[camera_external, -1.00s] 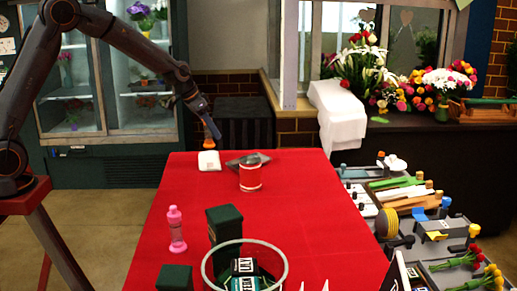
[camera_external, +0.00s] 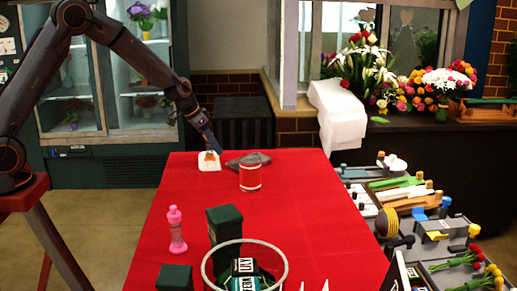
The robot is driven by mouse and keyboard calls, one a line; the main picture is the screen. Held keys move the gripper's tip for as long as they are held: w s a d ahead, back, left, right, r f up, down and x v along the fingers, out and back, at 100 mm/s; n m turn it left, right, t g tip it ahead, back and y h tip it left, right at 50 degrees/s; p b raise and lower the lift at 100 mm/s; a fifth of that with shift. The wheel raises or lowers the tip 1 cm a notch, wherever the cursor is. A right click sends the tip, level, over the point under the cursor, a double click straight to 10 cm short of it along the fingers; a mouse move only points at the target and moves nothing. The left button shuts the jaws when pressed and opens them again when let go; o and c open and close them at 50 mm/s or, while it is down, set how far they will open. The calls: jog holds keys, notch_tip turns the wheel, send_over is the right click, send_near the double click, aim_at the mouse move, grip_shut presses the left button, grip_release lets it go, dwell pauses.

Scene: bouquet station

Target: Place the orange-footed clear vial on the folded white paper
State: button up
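The folded white paper (camera_external: 209,166) lies at the far left end of the red-covered table. The orange foot of the vial (camera_external: 210,155) shows against the paper and appears to rest on it. The clear part of the vial is too small and faint to make out, so I cannot tell whether it is upright or tilted. My gripper (camera_external: 217,150) is just to the right of the orange foot, low over the table's far edge. A small gap seems to separate them. The fingers are too small to tell whether they are open or shut.
A dark grey flat item (camera_external: 242,160) lies right of the paper, behind a red-and-white can (camera_external: 250,177). A pink bottle (camera_external: 176,230), dark green boxes (camera_external: 224,226) and a clear round bin (camera_external: 244,269) stand nearer. The middle of the red table (camera_external: 300,205) is clear.

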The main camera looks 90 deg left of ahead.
jog(key=shift+r, duration=0.1)
jog(key=shift+r, duration=0.15)
jog(key=b+v, duration=0.2)
jog(key=v, duration=0.9)
jog(key=shift+s+r, duration=0.25)
jog(key=shift+r, duration=0.1)
